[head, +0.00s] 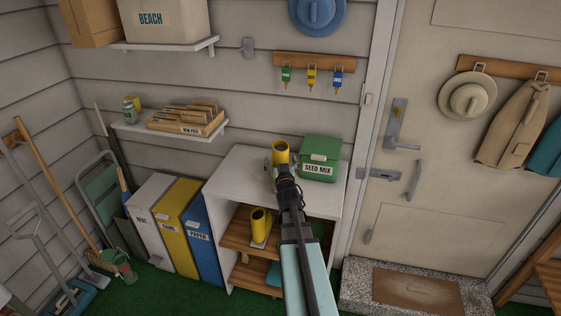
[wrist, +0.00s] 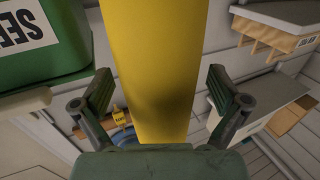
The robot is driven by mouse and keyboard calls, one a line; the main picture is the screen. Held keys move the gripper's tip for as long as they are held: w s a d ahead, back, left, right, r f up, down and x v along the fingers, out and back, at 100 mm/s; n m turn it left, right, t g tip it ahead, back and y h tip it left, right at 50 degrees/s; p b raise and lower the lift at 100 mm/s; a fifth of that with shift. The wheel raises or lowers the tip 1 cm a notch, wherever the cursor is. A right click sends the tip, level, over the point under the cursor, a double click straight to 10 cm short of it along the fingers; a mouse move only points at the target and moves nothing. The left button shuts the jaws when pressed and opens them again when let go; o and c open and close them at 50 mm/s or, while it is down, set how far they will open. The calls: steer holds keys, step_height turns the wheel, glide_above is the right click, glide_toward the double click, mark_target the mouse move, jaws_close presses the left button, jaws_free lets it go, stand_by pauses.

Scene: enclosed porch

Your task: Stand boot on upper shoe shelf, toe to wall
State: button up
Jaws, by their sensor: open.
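One yellow boot (head: 281,152) is on the white cabinet's top, beside the green box; my gripper hides its lower part. Its yellow side fills the middle of the wrist view (wrist: 155,50). My gripper (head: 284,170) is open at this boot. In the wrist view its fingers (wrist: 160,88) are on either side of the boot, with gaps showing. A second yellow boot (head: 260,226) stands on the upper wooden shelf (head: 232,237) inside the cabinet. My arm covers the shelf's right part.
The green SEED MIX box (head: 320,158) stands close right of the boot. The white cabinet (head: 235,170) has clear top space on the left. A lower shelf (head: 243,279) holds a teal item. White, yellow and blue bins (head: 200,238) stand left of the cabinet.

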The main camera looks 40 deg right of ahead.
steer(key=p+v, duration=0.9)
steer(key=v, duration=0.2)
steer(key=shift+s, duration=0.25)
steer(key=shift+a, duration=0.2)
